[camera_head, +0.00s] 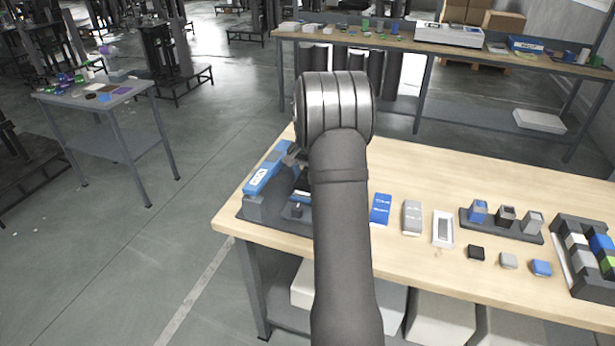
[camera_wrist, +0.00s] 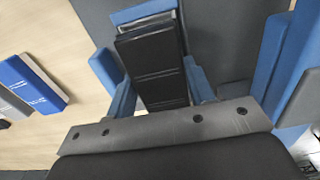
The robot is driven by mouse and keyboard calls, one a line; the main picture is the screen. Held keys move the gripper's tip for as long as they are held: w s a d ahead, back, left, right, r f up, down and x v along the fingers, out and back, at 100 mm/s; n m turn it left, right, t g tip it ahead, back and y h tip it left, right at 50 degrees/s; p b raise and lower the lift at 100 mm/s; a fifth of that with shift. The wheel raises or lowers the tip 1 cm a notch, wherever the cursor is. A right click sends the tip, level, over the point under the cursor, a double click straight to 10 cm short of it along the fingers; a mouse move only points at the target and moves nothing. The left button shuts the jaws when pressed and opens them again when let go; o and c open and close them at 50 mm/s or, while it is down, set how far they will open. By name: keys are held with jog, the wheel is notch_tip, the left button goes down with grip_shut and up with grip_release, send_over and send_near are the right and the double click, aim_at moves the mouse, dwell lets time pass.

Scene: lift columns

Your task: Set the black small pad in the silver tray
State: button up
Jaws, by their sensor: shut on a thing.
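My gripper (camera_wrist: 150,72) is shut on a black block (camera_wrist: 152,66) with lines across its face. The block lies over a blue and silver-edged part (camera_wrist: 146,14), at the dark base of the blue-armed fixture (camera_head: 268,168). I cannot tell whether it touches that part. A small black pad (camera_head: 476,253) lies on the table at the front right. A pale, silver-white tray (camera_head: 436,241) with a dark slot lies left of it. I cannot tell which black piece the task names.
A blue block (camera_head: 380,208) and a grey block (camera_head: 411,217) lie right of my arm. A dark holder (camera_head: 466,226) carries several small blocks. A grey pad (camera_head: 508,261) and a blue pad (camera_head: 541,268) lie in front. A dark rack (camera_head: 582,284) stands at right.

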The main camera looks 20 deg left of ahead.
jog(key=shift+f, duration=0.2)
dwell(0.6)
jog(key=o, duration=1.6)
jog(key=shift+c, duration=0.2)
jog(key=shift+r, duration=3.8)
